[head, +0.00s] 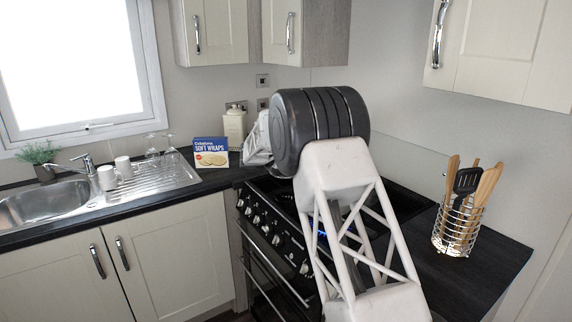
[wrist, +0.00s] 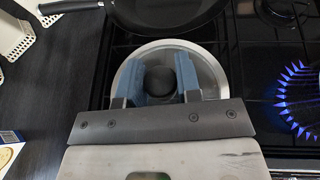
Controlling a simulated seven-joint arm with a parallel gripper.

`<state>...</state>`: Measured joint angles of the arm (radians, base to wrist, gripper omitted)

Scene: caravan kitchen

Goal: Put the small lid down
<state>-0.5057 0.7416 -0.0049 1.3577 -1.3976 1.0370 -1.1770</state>
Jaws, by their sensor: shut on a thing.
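The small lid (wrist: 207,62) shows in the wrist view as a round, pale, see-through disc with a metal rim and a dark round knob (wrist: 160,80). My gripper (wrist: 159,76) has its two blue-grey fingers shut on the knob, one on each side. The lid is over the black hob (wrist: 238,60), near its left edge. I cannot tell whether the lid touches the hob. In the head view my arm hides the lid and the gripper's fingertips.
A dark pan (wrist: 185,18) sits just beyond the lid. A blue flame burns on the hob (wrist: 298,90) to the right. Dark worktop (wrist: 50,85) lies to the left, with a box at its near edge (wrist: 8,150). A utensil basket (head: 461,228) stands right of the hob.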

